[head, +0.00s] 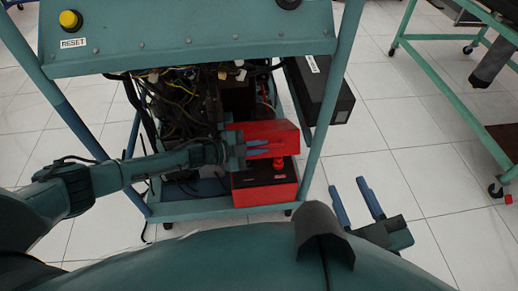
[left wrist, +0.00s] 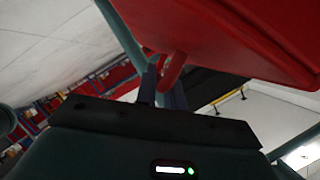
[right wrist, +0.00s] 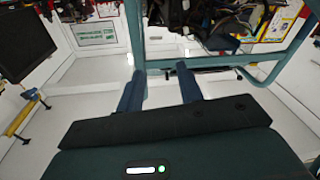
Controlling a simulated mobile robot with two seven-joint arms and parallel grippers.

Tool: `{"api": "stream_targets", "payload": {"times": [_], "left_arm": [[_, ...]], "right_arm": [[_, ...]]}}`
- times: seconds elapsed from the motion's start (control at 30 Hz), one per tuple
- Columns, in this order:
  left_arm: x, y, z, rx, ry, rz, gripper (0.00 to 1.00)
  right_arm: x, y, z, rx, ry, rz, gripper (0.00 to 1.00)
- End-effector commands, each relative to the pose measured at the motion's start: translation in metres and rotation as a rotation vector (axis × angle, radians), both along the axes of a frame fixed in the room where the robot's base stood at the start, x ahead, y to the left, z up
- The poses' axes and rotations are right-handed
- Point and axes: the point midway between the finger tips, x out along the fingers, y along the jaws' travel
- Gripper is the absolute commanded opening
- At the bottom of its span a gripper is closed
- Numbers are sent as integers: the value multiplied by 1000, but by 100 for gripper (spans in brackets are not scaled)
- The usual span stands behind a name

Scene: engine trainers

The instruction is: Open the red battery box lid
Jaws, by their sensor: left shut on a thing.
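The red battery box (head: 265,195) sits on the lower shelf of the teal engine trainer. Its red lid (head: 285,131) is raised at a tilt above it, so the dark inside and a red knob-like part (head: 278,163) show. My left gripper (head: 268,147) is at the front of the lid. In the left wrist view, its fingers (left wrist: 163,92) are shut on a red loop handle (left wrist: 173,70) under the lid (left wrist: 235,32). My right gripper (head: 357,198) is open and empty, apart from the box, to its right; its spread fingers also show in the right wrist view (right wrist: 160,92).
The trainer's panel (head: 190,35) with a RESET label overhangs the box. Wiring (head: 190,100) is to the left, and a black case (head: 322,90) is to the right. A trainer leg (head: 325,105) stands right of the box.

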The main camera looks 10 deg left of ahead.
Motion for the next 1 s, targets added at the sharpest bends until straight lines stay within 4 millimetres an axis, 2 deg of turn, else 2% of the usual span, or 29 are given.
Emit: {"api": "stream_targets", "payload": {"times": [0.23, 0.27, 0.37, 0.67, 0.77, 1.0], "left_arm": [[3, 4, -2, 7, 4, 16, 0], [3, 4, -2, 6, 3, 15, 12], [3, 3, -2, 5, 3, 13, 19], [-1, 5, 0, 4, 3, 8, 19], [-8, 15, 5, 6, 3, 8, 19], [-36, 57, 21, 6, 4, 10, 19]], "right_arm": [[0, 0, 0, 1, -1, -1, 36], [0, 0, 0, 1, -1, -1, 36], [0, -1, 1, 2, -2, -1, 36], [0, -1, 3, 3, -1, -3, 36], [0, -3, 5, 2, 29, -12, 36], [2, -10, 4, -9, 159, -46, 36]]}}
